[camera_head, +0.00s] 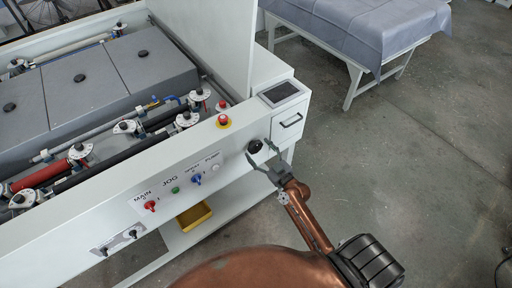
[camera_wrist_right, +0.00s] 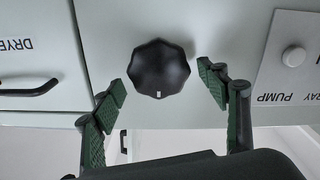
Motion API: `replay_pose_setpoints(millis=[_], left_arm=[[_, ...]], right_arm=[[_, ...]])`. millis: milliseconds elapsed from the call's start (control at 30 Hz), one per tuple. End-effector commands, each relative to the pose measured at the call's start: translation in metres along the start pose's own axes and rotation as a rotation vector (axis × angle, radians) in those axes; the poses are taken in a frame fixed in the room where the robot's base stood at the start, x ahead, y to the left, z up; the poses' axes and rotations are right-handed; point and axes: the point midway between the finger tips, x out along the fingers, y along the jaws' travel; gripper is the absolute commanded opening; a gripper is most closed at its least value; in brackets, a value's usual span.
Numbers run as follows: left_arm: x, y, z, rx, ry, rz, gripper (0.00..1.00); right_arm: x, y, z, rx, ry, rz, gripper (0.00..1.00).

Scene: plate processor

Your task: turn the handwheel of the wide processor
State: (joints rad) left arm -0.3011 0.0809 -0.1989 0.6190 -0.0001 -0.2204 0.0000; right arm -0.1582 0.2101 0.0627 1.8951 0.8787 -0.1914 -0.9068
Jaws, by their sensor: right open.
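The handwheel (camera_head: 255,146) is a small black lobed knob on the white front panel of the wide processor (camera_head: 120,180). In the right wrist view the handwheel (camera_wrist_right: 159,69) is large, with a white mark at its lower rim. My right gripper (camera_head: 262,153) is open in front of the handwheel. In the right wrist view, my right gripper's green-padded fingers (camera_wrist_right: 163,88) stand to either side below the handwheel, with gaps showing; I cannot tell how deep they reach. My left gripper is not in view.
Left of the handwheel are a pump button (camera_head: 215,167), a blue switch (camera_head: 196,180) and a red main switch (camera_head: 151,206). A red emergency button (camera_head: 223,119) sits above. A drawer handle (camera_head: 291,120) is close on the right. Open floor (camera_head: 400,190) lies to the right.

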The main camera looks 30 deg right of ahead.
Motion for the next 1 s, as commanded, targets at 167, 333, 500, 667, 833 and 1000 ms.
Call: replay_pose_setpoints(millis=[167,333,500,667,833,1000], left_arm=[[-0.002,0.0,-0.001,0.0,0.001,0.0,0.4],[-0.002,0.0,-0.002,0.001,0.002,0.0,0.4],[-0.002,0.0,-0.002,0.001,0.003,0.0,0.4],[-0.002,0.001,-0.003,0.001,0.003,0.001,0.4],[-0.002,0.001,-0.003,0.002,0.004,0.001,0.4],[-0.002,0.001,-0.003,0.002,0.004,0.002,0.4]], right_arm=[[0.018,0.0,0.0,0.002,0.0,0.0,0.68],[0.022,0.0,0.001,0.0,-0.001,0.0,0.68],[0.022,0.0,0.001,0.0,-0.001,0.0,0.68],[0.022,0.0,0.001,0.0,-0.001,0.0,0.57],[0.022,0.0,0.001,0.0,-0.002,0.0,0.45],[0.022,0.0,0.001,0.0,-0.001,0.0,0.33]])
